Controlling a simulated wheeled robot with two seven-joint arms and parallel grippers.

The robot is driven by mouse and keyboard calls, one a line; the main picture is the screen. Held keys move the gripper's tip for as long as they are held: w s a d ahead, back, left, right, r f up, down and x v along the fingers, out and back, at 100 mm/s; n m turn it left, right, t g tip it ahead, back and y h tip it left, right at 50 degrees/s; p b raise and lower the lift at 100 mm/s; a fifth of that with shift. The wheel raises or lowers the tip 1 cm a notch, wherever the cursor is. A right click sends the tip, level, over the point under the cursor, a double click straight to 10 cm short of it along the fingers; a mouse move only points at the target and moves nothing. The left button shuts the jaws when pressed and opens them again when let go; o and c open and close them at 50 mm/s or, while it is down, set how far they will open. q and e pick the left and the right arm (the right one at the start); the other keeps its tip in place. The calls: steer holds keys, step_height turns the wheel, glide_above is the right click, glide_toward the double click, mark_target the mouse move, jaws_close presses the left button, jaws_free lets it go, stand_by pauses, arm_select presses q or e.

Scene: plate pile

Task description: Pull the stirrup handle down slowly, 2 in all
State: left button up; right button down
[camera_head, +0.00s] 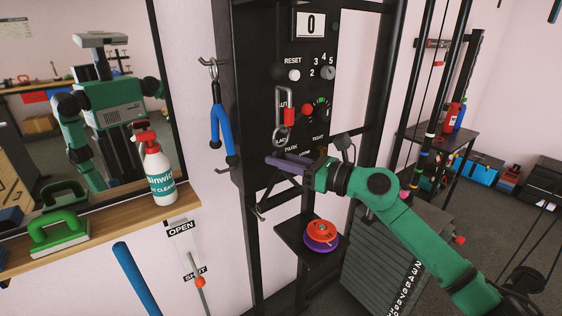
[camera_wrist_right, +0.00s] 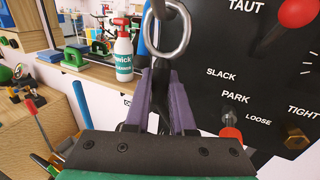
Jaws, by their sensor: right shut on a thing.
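My right gripper (camera_head: 285,163) reaches in from the right, in front of the black machine panel, with its purple fingers pointing left. In the right wrist view the fingers (camera_wrist_right: 168,115) are closed around a dark strap-like part of the stirrup handle (camera_wrist_right: 160,88), just below a metal ring (camera_wrist_right: 168,35). In the head view the dark stirrup handle (camera_head: 260,212) seems to show below the fingers; its upper part is hidden. The counter (camera_head: 309,24) reads 0. My left gripper is not in view.
A blue handle (camera_head: 221,130) hangs on a hook left of the panel (camera_head: 270,50). A spray bottle (camera_head: 158,172) and green block (camera_head: 56,232) stand on the wooden shelf (camera_head: 110,215). Below the gripper is a small black shelf with orange and purple discs (camera_head: 319,236).

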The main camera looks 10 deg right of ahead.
mark_target(280, 128)
stand_by(0.3)
steer(key=shift+r+p, duration=0.85)
steer(key=shift+r, duration=0.3)
steer(key=shift+r+p, duration=0.9)
steer(key=shift+r, duration=0.3)
steer(key=shift+r+p, duration=0.9)
steer(key=shift+r, duration=0.25)
